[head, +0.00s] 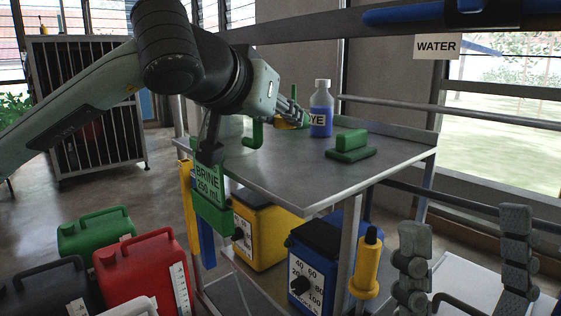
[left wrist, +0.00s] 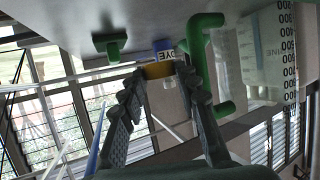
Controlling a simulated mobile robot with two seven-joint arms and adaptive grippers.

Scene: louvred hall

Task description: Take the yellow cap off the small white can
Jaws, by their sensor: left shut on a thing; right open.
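My left gripper (head: 292,112) is above the metal table (head: 290,180), in front of the blue dye bottle. In the left wrist view its fingers (left wrist: 160,72) are shut on the yellow cap (left wrist: 158,70). The cap shows only partly in the head view (head: 285,125), behind the fingers. I cannot make out the small white can in either view, so whether the cap is on it or apart from it is unclear. My right gripper (head: 464,262) is open and empty at the lower right, away from the table.
The blue dye bottle (head: 321,113) and a green block with a grip (head: 350,148) stand on the table. A clear graduated vessel (left wrist: 255,55) is close to my left gripper. Jerrycans (head: 140,270) stand below left.

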